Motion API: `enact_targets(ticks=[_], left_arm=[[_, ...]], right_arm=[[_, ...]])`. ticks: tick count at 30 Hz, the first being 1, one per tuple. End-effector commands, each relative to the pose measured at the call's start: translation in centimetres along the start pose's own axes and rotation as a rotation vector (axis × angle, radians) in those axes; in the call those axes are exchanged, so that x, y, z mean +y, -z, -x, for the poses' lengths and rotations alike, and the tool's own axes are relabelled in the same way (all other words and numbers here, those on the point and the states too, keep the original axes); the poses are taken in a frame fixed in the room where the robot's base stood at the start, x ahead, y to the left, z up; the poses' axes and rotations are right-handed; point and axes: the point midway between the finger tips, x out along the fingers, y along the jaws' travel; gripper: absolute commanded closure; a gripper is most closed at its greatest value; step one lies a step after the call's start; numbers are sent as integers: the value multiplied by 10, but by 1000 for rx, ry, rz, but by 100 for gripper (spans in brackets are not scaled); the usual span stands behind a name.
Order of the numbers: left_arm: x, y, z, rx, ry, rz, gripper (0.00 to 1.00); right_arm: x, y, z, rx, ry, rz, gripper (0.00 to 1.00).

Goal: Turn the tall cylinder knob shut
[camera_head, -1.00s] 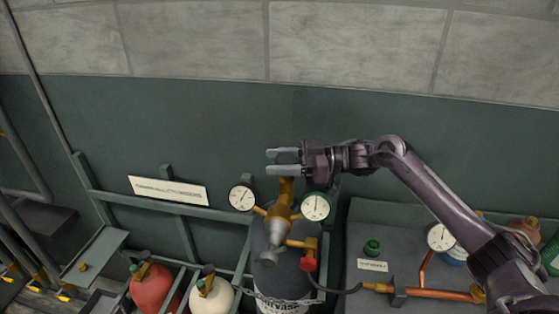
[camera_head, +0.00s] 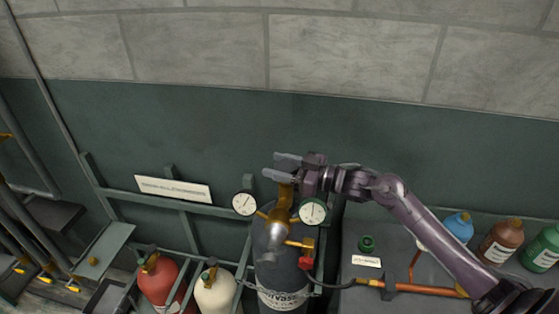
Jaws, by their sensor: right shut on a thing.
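The tall cylinder (camera_head: 280,274) is dark grey with a pale label, standing upright at the lower middle. A brass valve and regulator (camera_head: 282,208) sits on its top, with a white gauge (camera_head: 244,203) on the left and another white gauge (camera_head: 312,211) on the right. My right gripper (camera_head: 282,167) is at the very top of the brass valve, its two grey fingers pointing left. It is shut on the knob there, which the fingers mostly hide. My left gripper is not in view.
A red cylinder (camera_head: 158,280) and a cream cylinder (camera_head: 214,292) stand left in the green rack. A red valve handle (camera_head: 305,264) and hose lead to a copper pipe (camera_head: 425,290) on the right bench.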

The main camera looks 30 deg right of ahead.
Motion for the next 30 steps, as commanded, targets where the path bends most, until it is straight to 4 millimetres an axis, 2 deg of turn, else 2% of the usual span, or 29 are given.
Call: enact_targets(ticks=[6,7,12,22,30], left_arm=[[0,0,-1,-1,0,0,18],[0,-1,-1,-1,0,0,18],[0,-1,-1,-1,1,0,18],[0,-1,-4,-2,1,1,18],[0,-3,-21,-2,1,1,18]], right_arm=[[0,0,0,2,1,0,73],[0,0,0,2,1,0,48],[0,0,0,1,2,0,28],[1,-1,4,0,1,0,28],[0,-5,43,-3,1,0,28]])
